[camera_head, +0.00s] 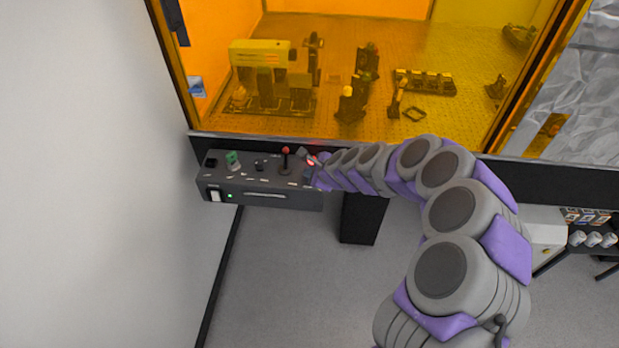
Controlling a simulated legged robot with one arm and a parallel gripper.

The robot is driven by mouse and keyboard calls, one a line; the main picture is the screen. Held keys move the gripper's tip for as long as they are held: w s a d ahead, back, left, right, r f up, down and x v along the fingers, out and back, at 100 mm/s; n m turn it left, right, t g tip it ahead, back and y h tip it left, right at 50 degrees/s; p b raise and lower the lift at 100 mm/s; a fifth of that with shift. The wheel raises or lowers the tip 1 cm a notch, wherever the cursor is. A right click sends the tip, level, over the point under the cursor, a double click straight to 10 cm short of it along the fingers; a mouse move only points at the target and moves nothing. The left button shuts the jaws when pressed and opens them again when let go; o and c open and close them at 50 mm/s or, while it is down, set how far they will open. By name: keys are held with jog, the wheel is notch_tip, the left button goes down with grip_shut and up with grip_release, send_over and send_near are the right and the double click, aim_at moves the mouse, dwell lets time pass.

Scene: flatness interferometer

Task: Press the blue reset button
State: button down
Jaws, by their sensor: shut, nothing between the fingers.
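A grey control box (250,185) is mounted below the window's lower frame. Its sloped top carries a green control (233,158), a red-topped lever (285,158), small dark knobs and, at the right end, a red part (311,161). I cannot make out a blue button; part of the box's right end is hidden by my arm. My gripper (312,176) is at the right end of the box, small and partly blended with the dark panel. It is shut and empty. I cannot tell whether it touches the box.
An orange-tinted window (370,125) with optical equipment behind it rises behind the box. A pale wall (90,170) stands at left. A black block (362,218) is below, right of the box. A dark rack (590,250) with white cups is at right. The floor in front is clear.

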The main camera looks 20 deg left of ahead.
jog(key=shift+f, duration=0.2)
dwell(0.3)
jog(key=shift+r, duration=0.15)
jog(key=shift+r+p, duration=0.65)
jog(key=shift+r, duration=0.1)
notch_tip(320, 180, up, 5)
jog(key=p, duration=0.4)
dwell(0.9)
